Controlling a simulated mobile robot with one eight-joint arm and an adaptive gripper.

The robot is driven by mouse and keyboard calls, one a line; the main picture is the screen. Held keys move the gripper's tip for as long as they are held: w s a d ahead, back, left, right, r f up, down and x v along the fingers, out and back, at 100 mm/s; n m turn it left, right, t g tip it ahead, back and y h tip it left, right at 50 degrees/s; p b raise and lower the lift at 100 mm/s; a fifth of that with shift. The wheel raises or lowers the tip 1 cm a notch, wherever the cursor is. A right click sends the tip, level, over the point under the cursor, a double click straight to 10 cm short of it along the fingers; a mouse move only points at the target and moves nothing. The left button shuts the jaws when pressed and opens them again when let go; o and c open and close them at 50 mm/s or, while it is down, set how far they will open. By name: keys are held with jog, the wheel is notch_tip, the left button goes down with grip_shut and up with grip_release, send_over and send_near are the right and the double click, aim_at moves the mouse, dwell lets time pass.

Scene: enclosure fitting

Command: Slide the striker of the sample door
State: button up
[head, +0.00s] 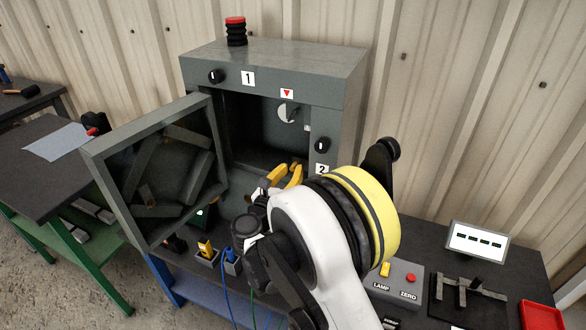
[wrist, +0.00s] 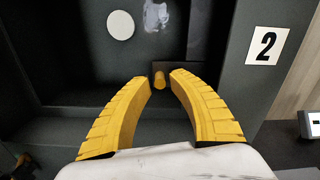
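The grey enclosure (head: 345,75) stands on the bench with its sample door (head: 97,160) swung open to the left. My gripper (head: 285,172) reaches to the lower right of the opening, near the label 2. In the wrist view my gripper (wrist: 160,77) has its two yellow fingers spread apart and empty. A small yellow peg (wrist: 159,80) shows in the gap at the fingertips, in front of a dark plate (wrist: 190,75); it looks like the striker's knob. I cannot tell whether the peg is between the fingertips or just beyond them. No finger visibly touches it.
Black knobs (head: 216,76) sit on the enclosure's front, and a red-topped black stack (head: 236,31) stands on its roof. A control box (head: 398,287) with lamp and zero buttons, a small display (head: 478,241) and a red tray (head: 541,315) are at the right.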

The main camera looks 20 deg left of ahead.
jog(key=s, duration=1)
jog(key=shift+s+a, duration=0.4)
